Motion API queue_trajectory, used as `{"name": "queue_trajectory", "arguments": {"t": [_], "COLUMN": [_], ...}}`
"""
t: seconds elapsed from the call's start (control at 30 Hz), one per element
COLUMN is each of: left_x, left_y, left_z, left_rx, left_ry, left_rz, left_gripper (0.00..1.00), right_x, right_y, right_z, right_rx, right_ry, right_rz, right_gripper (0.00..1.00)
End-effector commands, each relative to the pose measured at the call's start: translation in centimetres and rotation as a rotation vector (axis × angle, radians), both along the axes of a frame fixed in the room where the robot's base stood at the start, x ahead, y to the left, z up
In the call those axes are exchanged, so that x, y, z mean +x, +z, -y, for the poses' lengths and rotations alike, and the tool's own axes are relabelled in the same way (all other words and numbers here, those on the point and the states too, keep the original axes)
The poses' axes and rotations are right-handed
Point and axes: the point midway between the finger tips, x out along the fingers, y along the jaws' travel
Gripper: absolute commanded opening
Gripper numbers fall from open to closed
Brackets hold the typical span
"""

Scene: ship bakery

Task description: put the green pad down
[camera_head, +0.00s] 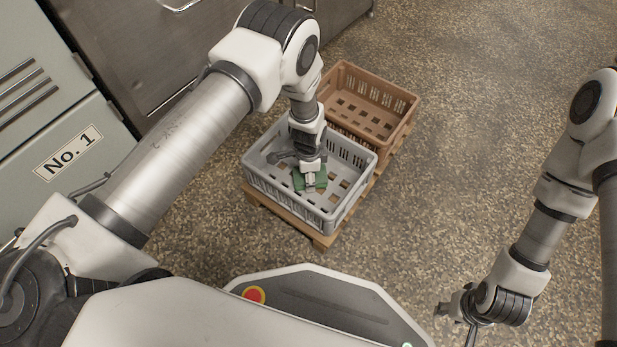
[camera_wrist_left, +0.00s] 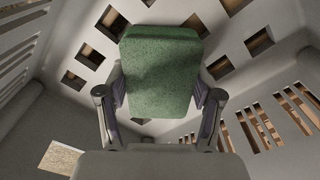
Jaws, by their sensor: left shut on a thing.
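The green pad (camera_head: 318,178) is inside the grey crate (camera_head: 262,187), low over its slotted floor. In the left wrist view the pad (camera_wrist_left: 160,72) is a rounded green block between the two fingers. My left gripper (camera_head: 309,178) reaches down into the grey crate and is shut on the pad. It also shows in the left wrist view (camera_wrist_left: 160,100). I cannot tell whether the pad touches the crate floor. My right gripper (camera_head: 455,315) hangs at the lower right, away from the crates, and I cannot tell if it is open.
A brown crate (camera_head: 400,128) stands behind the grey one. Both stand on a wooden pallet (camera_head: 321,241) on the speckled floor. A pale cabinet marked No. 1 (camera_head: 68,152) and a metal cupboard (camera_head: 130,50) are at the left. The floor right of the pallet is clear.

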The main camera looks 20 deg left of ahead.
Motion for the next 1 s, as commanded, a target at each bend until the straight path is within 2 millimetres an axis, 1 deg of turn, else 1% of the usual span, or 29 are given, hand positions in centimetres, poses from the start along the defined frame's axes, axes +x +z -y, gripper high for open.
{"name": "queue_trajectory", "arguments": {"t": [0.1, 0.2, 0.23, 0.3, 0.57, 0.67, 0.77, 0.87, 1.0], "left_x": [0.0, 0.0, 0.0, 0.0, 0.0, 0.0, 0.0, 0.0, 0.0], "left_y": [0.1, -0.2, -0.2, -0.1, -0.1, 0.2, 1.8, 4.3, 8.2], "left_z": [0.0, 0.0, 0.0, 0.0, 0.0, 0.0, 0.0, 0.0, 0.0], "left_rx": [0.0, 0.0, 0.0, 0.0, 0.0, 0.0, 0.0, 0.0, 0.0], "left_ry": [0.001, 0.001, 0.001, 0.001, 0.001, 0.001, 0.002, 0.002, 0.002], "left_rz": [0.0, -0.001, 0.0, 0.0, 0.0, 0.0, 0.0, 0.001, 0.001], "left_gripper": [0.28, 0.28, 0.69, 0.91, 0.91, 0.91, 0.91, 0.91, 0.91], "right_x": [0.0, 0.0, 0.0, 0.0, 0.0, 0.0, -0.1, -0.1, -0.2], "right_y": [0.2, 0.0, 0.0, 0.0, 0.0, 0.2, 1.4, 3.2, 5.9], "right_z": [0.0, 0.0, 0.0, 0.0, 0.0, 0.0, 0.0, 0.0, -0.1], "right_rx": [0.0, 0.0, 0.0, 0.0, 0.0, 0.0, 0.0, 0.001, 0.001], "right_ry": [0.0, 0.0, 0.0, 0.0, 0.0, 0.0, 0.001, 0.004, 0.008], "right_rz": [0.001, 0.001, 0.0, 0.0, 0.0, 0.0, -0.001, -0.003, -0.005], "right_gripper": [0.39, 0.39, 0.39, 0.39, 0.39, 0.39, 0.39, 0.39, 0.39]}}
